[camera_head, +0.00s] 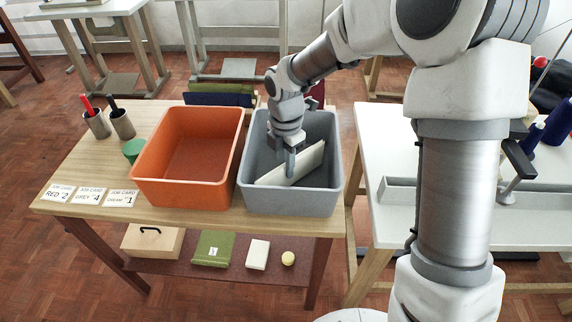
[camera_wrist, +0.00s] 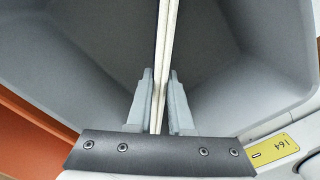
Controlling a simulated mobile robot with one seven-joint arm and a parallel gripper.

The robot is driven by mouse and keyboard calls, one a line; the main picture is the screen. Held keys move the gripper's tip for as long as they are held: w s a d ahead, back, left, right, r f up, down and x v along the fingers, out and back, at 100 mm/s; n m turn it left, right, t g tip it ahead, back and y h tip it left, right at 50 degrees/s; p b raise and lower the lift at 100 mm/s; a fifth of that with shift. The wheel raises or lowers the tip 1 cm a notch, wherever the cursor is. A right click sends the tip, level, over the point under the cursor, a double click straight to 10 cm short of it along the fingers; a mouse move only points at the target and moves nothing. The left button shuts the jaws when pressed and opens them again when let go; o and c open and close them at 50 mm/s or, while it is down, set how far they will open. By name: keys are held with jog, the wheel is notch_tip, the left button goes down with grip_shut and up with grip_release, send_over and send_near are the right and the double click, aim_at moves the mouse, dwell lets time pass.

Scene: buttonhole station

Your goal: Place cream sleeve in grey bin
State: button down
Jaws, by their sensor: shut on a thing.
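The cream sleeve (camera_head: 301,167) is a thin flat piece inside the grey bin (camera_head: 290,202), tilted on its edge. In the wrist view the sleeve (camera_wrist: 164,50) is seen edge-on between the two fingers. My gripper (camera_head: 290,166) reaches down into the grey bin and is shut on the sleeve. The fingers (camera_wrist: 160,102) press on it from both sides. The grey bin's inner walls and floor (camera_wrist: 235,70) surround the sleeve in the wrist view. Whether the sleeve's lower edge touches the bin floor, I cannot tell.
An orange bin (camera_head: 188,190) stands directly left of the grey bin on the wooden table (camera_head: 100,160). Job cards (camera_head: 89,195) lie at the table's front left. Pen cups (camera_head: 122,124) and a green container (camera_head: 133,150) stand behind them. A white table (camera_head: 385,230) is at right.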

jog(key=c, duration=0.8)
grip_release()
jog(key=s+d+r+m+t+p, duration=0.1)
jog(key=s+d+r+m+p, duration=0.15)
jog(key=r, duration=0.65)
jog(key=s+d+r+m+p, duration=0.1)
jog(key=d+r+m, duration=0.15)
jog(key=r, duration=0.55)
jog(key=s+d+r+m+t, duration=0.1)
jog(key=s+d+r+m, duration=0.1)
jog(key=s+m, duration=0.3)
jog(key=s+d+r+m+t, duration=0.2)
jog(key=s+d+m, duration=0.3)
jog(key=m, duration=0.4)
jog(key=s+d+r+m+t, duration=0.1)
jog(key=s+d+m, duration=0.2)
jog(key=s+m, duration=0.4)
jog(key=shift+s+d+r+m+t, duration=0.1)
jog(key=shift+d+r+m+t, duration=0.2)
jog(key=shift+d+r, duration=0.1)
